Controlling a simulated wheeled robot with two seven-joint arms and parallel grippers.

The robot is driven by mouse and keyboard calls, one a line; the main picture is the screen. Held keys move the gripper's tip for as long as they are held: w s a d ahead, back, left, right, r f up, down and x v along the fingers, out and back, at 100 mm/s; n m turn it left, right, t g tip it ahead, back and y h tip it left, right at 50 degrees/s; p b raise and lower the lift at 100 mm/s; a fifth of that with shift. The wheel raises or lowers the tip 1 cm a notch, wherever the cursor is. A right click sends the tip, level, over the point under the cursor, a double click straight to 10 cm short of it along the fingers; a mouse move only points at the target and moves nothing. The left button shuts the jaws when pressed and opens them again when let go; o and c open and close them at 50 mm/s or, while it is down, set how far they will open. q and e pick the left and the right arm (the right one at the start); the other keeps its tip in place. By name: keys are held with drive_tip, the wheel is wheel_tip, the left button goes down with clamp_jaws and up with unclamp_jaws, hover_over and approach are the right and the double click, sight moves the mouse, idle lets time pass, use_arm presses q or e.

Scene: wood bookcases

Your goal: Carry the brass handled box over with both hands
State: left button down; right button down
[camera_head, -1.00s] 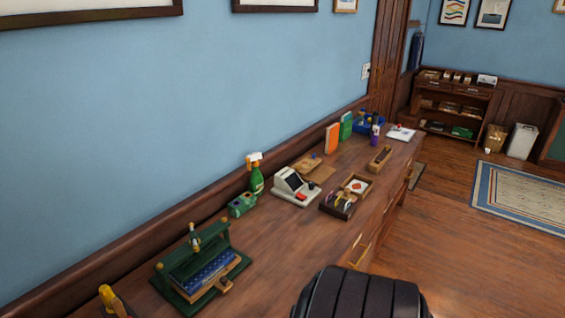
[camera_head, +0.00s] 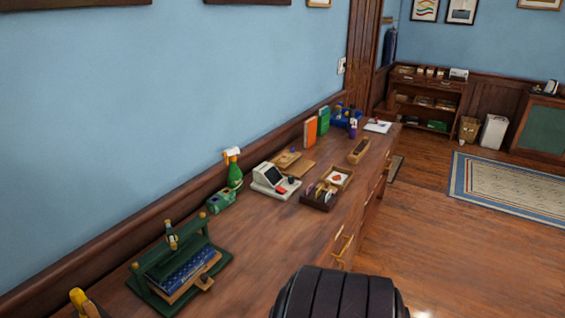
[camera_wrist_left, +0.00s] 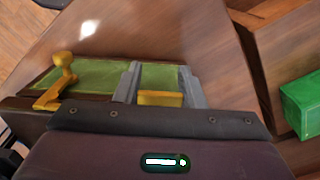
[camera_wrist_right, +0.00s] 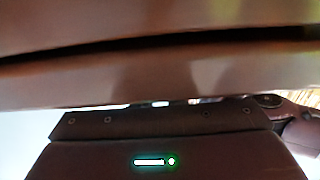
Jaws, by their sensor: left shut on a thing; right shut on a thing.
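The brass handled box (camera_wrist_left: 50,82) shows in the left wrist view as a dark wooden edge with a green panel. A brass knob-like fitting (camera_wrist_left: 63,72) stands at its left. My left gripper (camera_wrist_left: 160,85) has its two grey fingers on either side of a brass handle piece (camera_wrist_left: 160,99) and is shut on it. In the right wrist view a blurred brown surface (camera_wrist_right: 160,75) fills the picture close up. My right gripper (camera_wrist_right: 165,102) is shut against it, with its fingertips mostly hidden. Neither gripper nor the box shows clearly in the head view.
A long wooden counter (camera_head: 255,245) runs along the blue wall. Open floor (camera_head: 450,250) lies right, with a rug (camera_head: 510,190) and bookcase (camera_head: 428,100) beyond.

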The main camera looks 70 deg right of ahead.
use_arm(q)
drive_tip(key=c, duration=1.4)
unclamp_jaws()
drive_tip(key=shift+d+f, duration=0.15)
drive_tip(key=shift+f, duration=0.1)
use_arm(e)
drive_tip(key=c, duration=1.9)
unclamp_jaws()
drive_tip(key=shift+s+a+f, duration=0.15)
drive_tip(key=shift+s+a, duration=0.05)
drive_tip(key=shift+a, duration=0.1)
use_arm(q)
drive_tip(key=o, duration=0.5)
drive_tip(key=shift+s+r, duration=0.1)
drive_tip(key=shift+r, duration=0.05)
use_arm(e)
drive_tip(key=o, duration=0.4)
drive_tip(key=shift+d, duration=0.1)
use_arm(q)
drive_tip(key=shift+s, duration=0.1)
use_arm(e)
drive_tip(key=shift+s, duration=0.1)
drive_tip(key=shift+d, duration=0.1)
